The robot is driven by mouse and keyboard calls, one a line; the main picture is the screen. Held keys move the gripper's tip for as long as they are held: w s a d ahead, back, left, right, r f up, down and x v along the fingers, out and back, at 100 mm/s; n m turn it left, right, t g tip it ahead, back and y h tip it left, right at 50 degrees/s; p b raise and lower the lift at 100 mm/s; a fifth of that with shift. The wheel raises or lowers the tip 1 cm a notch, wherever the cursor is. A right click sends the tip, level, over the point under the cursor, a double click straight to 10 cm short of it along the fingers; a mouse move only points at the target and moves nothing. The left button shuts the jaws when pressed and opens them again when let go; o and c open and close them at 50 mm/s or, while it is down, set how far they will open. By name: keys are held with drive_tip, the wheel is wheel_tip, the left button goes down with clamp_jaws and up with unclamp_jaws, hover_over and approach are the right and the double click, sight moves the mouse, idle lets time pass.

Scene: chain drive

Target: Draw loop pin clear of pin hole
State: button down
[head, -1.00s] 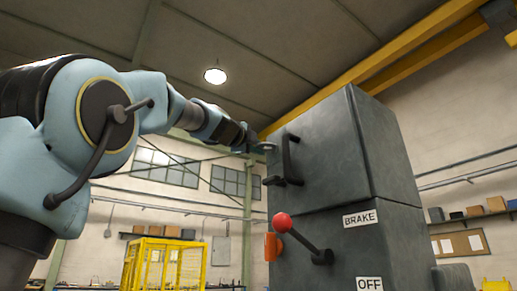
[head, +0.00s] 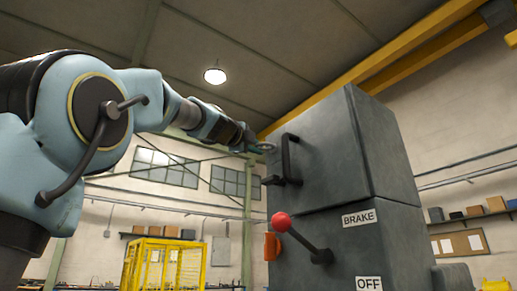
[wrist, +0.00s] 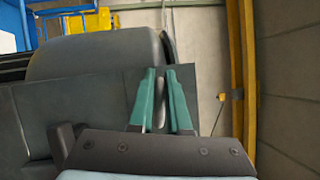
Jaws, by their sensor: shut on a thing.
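My gripper (wrist: 164,100) shows two green fingers in the wrist view, closed on a narrow grey piece, the loop pin (wrist: 160,112). Only a sliver of the pin shows between the fingers. In the head view, my gripper (head: 250,147) is at the upper left edge of the grey cabinet, and a small grey ring (head: 265,147), seemingly the pin's loop, shows at its tip. The pin hole is not visible, so I cannot tell how far the pin sits in it.
The tall grey cabinet (head: 330,150) has a black handle (head: 289,160) close to my gripper. Below is a brake lever with a red knob (head: 281,222) and an orange part (head: 271,246). A yellow cage (head: 165,265) stands behind. Open air lies left of the cabinet.

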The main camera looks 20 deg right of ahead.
drive_tip(key=s+a+b, duration=0.1)
drive_tip(key=a, duration=0.9)
drive_tip(key=shift+s+a, duration=0.15)
drive_tip(key=shift+s, duration=0.25)
idle(0.9)
